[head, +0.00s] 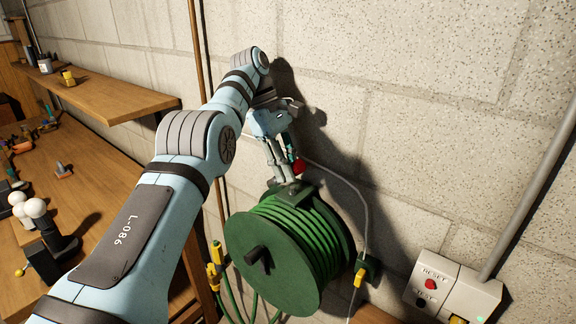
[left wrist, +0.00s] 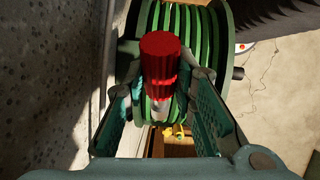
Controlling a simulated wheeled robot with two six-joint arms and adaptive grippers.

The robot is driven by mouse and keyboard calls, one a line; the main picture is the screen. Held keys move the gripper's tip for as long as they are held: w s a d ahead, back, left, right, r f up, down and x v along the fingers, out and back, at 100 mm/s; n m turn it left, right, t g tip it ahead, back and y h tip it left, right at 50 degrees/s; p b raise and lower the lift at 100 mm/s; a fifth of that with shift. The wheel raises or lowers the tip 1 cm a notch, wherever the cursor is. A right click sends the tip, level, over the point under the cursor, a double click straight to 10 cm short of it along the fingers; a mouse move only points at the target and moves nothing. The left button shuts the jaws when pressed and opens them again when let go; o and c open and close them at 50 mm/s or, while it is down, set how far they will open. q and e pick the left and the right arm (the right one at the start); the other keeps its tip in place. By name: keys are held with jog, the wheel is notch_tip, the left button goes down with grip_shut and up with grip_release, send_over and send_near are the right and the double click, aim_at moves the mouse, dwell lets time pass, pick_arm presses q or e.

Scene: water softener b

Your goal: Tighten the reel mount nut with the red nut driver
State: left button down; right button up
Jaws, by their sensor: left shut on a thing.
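The red nut driver (head: 299,166) is between the fingers of my left gripper (head: 284,162), just above the top of the green hose reel (head: 258,262). In the left wrist view, the driver's ribbed red handle (left wrist: 160,62) is between the teal fingers of my left gripper (left wrist: 166,84), which is shut on it. A grey shaft (left wrist: 160,110) shows below the handle, in front of the reel's green coils (left wrist: 180,25). The reel mount nut cannot be made out, and I cannot tell whether the driver's tip touches it. My right gripper is not in view.
The block wall (head: 440,110) is close behind the reel and my left arm. A grey cable (head: 345,182) runs down the wall beside the reel. A switch box (head: 450,290) is at the lower right. A wooden shelf (head: 105,101) and a workbench (head: 95,165) are at the left.

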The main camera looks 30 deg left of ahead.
pick_arm(q)
jog(key=shift+f, duration=0.2)
jog(key=shift+r, duration=0.1)
notch_tip(320, 180, up, 3)
jog(key=p, duration=0.2)
jog(key=shift+p, duration=0.35)
jog(key=shift+f, duration=0.2)
dwell(0.5)
jog(key=shift+f+b, duration=0.1)
jog(key=shift+b, duration=0.2)
jog(key=shift+f+b, duration=1.15)
jog(key=shift+f, duration=0.05)
jog(key=shift+f, duration=0.1)
